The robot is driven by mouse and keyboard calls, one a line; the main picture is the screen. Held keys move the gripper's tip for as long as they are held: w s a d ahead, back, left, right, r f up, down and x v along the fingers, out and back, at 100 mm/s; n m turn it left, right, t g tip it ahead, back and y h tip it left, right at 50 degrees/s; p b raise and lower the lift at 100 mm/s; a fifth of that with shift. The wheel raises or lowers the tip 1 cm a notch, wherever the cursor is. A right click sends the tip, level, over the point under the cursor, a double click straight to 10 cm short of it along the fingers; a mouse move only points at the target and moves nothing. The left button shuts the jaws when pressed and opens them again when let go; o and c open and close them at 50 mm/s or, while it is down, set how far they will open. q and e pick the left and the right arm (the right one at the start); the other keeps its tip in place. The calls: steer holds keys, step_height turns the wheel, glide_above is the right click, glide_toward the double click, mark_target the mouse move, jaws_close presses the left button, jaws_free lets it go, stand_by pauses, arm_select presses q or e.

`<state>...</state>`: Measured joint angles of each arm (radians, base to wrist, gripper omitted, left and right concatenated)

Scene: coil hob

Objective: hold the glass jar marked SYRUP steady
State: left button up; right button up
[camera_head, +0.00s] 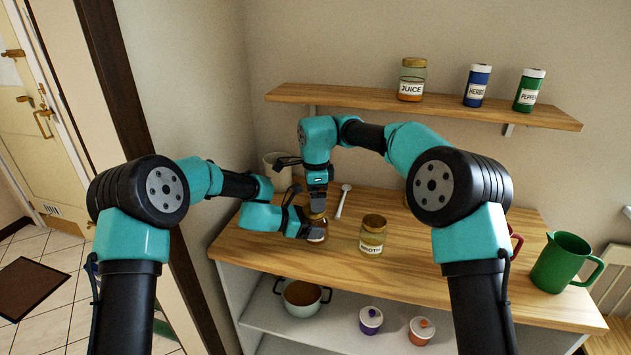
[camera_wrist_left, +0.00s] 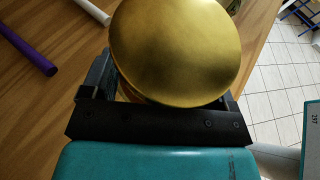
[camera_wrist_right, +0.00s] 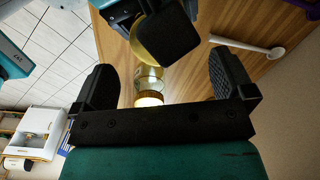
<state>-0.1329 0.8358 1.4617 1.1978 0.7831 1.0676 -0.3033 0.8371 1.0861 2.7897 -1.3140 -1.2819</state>
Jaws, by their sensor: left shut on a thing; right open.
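A glass jar with amber contents (camera_head: 317,236) stands on the wooden counter; its label is not readable, so I cannot confirm SYRUP. My left gripper (camera_head: 312,229) is shut on it from the left. In the left wrist view its round gold lid (camera_wrist_left: 178,45) fills the space above the jaws and hides most of the jar. My right gripper (camera_head: 318,203) is open and points down just above the jar. In the right wrist view its two fingers (camera_wrist_right: 165,88) are apart, with a gold lid (camera_wrist_right: 147,48) and my left gripper beyond them.
A jar marked BROTH (camera_head: 372,240) stands to the right, a white spoon (camera_head: 343,200) lies behind. A green jug (camera_head: 565,262) is at the far right. JUICE (camera_head: 411,80), herbs (camera_head: 477,86) and pepper (camera_head: 529,91) containers stand on the wall shelf. A pot (camera_head: 302,298) is below.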

mark_target(315, 224)
steer(key=shift+f, duration=2.15)
steer(key=c, duration=1.1)
steer(key=shift+m, duration=1.7)
steer(key=o, duration=1)
